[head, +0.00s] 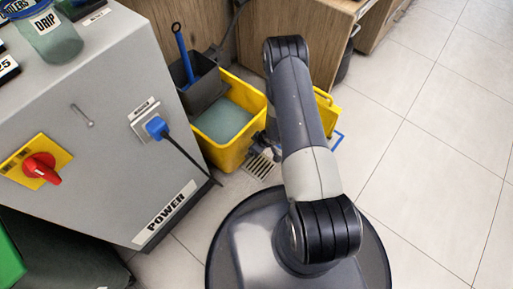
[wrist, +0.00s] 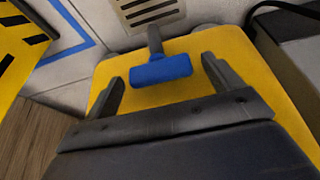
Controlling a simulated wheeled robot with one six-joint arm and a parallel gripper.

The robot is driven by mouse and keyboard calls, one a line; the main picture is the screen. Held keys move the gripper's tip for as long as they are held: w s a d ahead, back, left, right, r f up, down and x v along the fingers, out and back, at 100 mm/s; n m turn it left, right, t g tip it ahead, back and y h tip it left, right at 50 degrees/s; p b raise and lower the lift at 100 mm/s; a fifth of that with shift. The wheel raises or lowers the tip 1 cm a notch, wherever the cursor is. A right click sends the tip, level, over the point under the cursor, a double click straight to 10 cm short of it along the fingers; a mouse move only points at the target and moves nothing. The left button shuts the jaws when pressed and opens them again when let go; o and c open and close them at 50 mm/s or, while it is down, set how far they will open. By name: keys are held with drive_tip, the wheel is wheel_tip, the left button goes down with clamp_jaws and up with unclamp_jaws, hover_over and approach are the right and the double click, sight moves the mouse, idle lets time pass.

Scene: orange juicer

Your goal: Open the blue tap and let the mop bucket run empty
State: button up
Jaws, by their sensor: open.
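The yellow mop bucket (head: 232,150) stands on the floor beside the grey machine, with greenish-grey liquid (head: 222,120) in it. In the wrist view the bucket's yellow wall (wrist: 215,42) fills much of the picture. The blue tap (wrist: 162,71) is a short blue crossbar on a grey stem, in front of the yellow wall. My gripper (wrist: 160,78) is open, with one finger on each side of the tap; I cannot tell whether either touches it. In the head view my arm hides the tap and most of the gripper.
A floor drain grate (head: 262,165) lies by the bucket; it also shows in the wrist view (wrist: 150,10). A dark wringer (head: 205,92) with a blue handle sits on the bucket. The grey machine (head: 90,110) has a red switch and blue plug. Open tiles (head: 430,150) lie right.

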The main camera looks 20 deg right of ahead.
drive_tip(key=c, duration=1)
drive_tip(key=shift+r+p, duration=0.1)
drive_tip(key=shift+p, duration=0.25)
drive_tip(key=shift+r+n+p, duration=0.1)
drive_tip(key=shift+n+p, duration=0.5)
drive_tip(key=shift+n+g+y+p, duration=0.4)
drive_tip(key=shift+n+p, duration=0.1)
drive_tip(key=shift+n, duration=0.3)
drive_tip(key=shift+f, duration=0.2)
drive_tip(key=o, duration=1)
